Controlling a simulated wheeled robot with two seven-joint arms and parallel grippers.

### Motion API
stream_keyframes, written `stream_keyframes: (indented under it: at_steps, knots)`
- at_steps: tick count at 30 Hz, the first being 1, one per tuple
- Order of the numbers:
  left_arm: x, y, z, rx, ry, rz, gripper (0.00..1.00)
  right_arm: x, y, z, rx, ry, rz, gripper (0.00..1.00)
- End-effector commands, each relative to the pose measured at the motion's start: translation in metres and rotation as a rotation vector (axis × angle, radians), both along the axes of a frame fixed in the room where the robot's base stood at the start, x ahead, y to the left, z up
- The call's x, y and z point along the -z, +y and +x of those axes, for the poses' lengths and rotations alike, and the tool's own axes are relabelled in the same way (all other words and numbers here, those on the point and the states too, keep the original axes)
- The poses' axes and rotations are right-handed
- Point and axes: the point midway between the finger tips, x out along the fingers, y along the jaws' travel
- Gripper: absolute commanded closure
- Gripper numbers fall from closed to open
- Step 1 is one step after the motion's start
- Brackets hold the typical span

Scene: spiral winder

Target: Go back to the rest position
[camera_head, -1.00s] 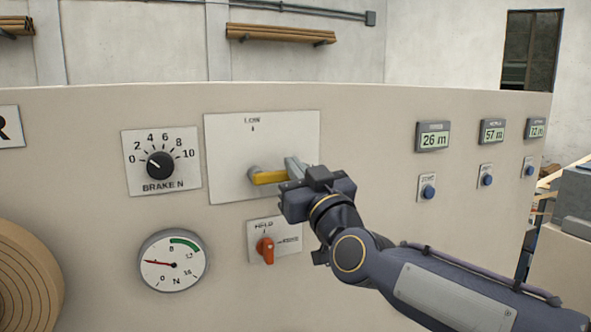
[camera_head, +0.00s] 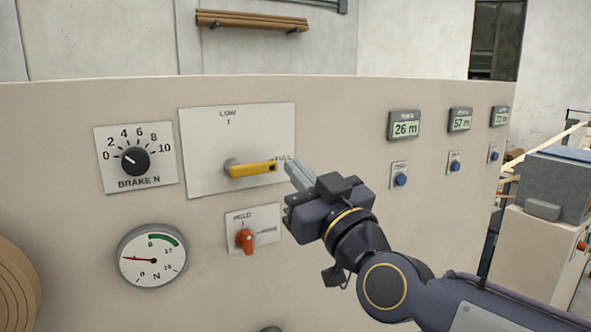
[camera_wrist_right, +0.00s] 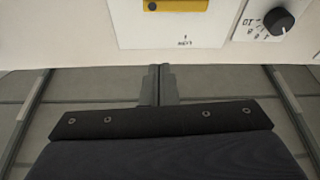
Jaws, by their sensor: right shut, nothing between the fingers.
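My right gripper (camera_head: 298,176) is in the head view, to the right of the yellow lever (camera_head: 252,169) and apart from it. Its fingers are shut together with nothing between them. In the right wrist view the shut fingers (camera_wrist_right: 160,84) show just below the panel plate. The yellow lever lies level on the LOW/FULL plate (camera_head: 230,120) and points right toward FULL. In the wrist view part of the lever (camera_wrist_right: 178,5) shows at the top edge. My left gripper is not in view.
The panel also bears a brake knob (camera_head: 135,160), a round gauge (camera_head: 152,257), a red selector (camera_head: 245,239) and several displays (camera_head: 404,125) with blue buttons (camera_head: 401,180). A brown roll (camera_head: 15,290) is at lower left. A grey machine (camera_head: 555,185) stands at right.

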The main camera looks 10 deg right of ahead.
Motion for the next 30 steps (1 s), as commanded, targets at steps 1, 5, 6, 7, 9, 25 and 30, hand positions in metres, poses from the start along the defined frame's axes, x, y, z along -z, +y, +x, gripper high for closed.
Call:
stream_keyframes:
  at_steps: [1, 5, 6, 7, 9, 25, 30]
  knots:
    - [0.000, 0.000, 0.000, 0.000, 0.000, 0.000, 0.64, 0.000, 0.000, 0.000, 0.000, 0.000, 0.000, 1.00]
    - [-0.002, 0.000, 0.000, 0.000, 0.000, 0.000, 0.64, 0.001, -0.001, 0.000, -0.002, 0.008, -0.001, 1.00]
    - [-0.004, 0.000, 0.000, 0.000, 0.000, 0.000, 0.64, 0.003, -0.004, -0.001, -0.005, 0.025, -0.004, 1.00]
    - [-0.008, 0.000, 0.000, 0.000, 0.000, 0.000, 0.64, 0.006, -0.007, -0.002, -0.011, 0.049, -0.008, 1.00]
    - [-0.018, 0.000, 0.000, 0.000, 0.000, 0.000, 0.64, 0.021, -0.018, -0.007, -0.029, 0.141, -0.019, 1.00]
    - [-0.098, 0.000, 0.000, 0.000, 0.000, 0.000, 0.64, 0.249, -0.104, -0.203, 0.057, 1.372, 0.168, 1.00]
    - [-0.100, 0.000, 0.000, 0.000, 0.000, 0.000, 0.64, 0.265, -0.105, -0.225, 0.083, 1.471, 0.199, 1.00]
